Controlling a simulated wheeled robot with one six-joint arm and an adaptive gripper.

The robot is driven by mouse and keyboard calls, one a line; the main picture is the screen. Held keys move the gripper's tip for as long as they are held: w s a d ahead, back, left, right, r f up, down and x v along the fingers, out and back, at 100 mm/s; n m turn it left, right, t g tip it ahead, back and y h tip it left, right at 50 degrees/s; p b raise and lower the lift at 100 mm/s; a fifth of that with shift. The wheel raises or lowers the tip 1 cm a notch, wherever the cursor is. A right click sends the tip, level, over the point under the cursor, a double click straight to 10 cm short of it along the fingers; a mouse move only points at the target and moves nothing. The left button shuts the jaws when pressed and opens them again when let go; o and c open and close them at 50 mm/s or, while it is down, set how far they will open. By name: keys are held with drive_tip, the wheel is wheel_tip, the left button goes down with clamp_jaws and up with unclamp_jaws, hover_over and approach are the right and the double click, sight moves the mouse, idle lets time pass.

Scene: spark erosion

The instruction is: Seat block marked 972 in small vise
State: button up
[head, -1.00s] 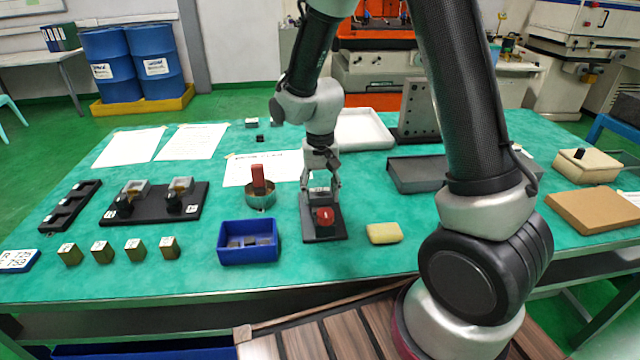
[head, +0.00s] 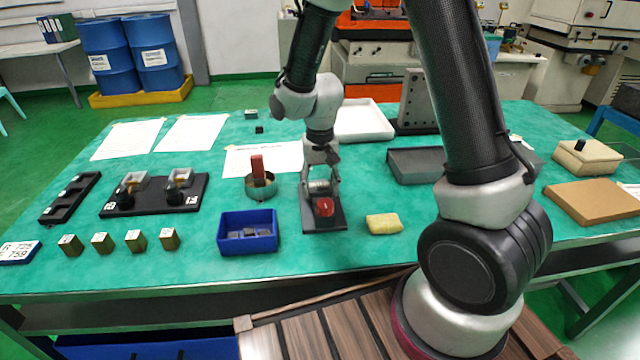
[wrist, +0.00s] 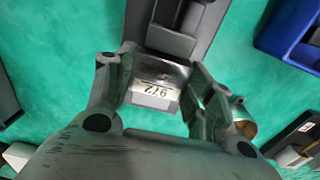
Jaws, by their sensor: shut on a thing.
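My gripper (wrist: 158,88) is shut on the block marked 972 (wrist: 160,80), a bright metal block with a white label between the two fingers. In the head view my gripper (head: 320,180) is low over the small vise, a dark base plate (head: 326,224) with a red knob (head: 323,207) at its near end. The wrist view shows the grey vise body (wrist: 172,40) just beyond the block. The block's underside is hidden, so I cannot tell whether it touches the vise.
A blue bin (head: 222,243) with dark pieces stands left of the vise, and a round tin (head: 262,192) with a red-handled item is behind it. A yellow sponge (head: 383,224) lies to the right. Several brass blocks (head: 135,240) stand at left. A dark tray (head: 425,168) is at right.

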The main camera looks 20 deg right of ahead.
drive_tip(key=o, duration=1.5)
wheel_tip(320, 180, up, 12)
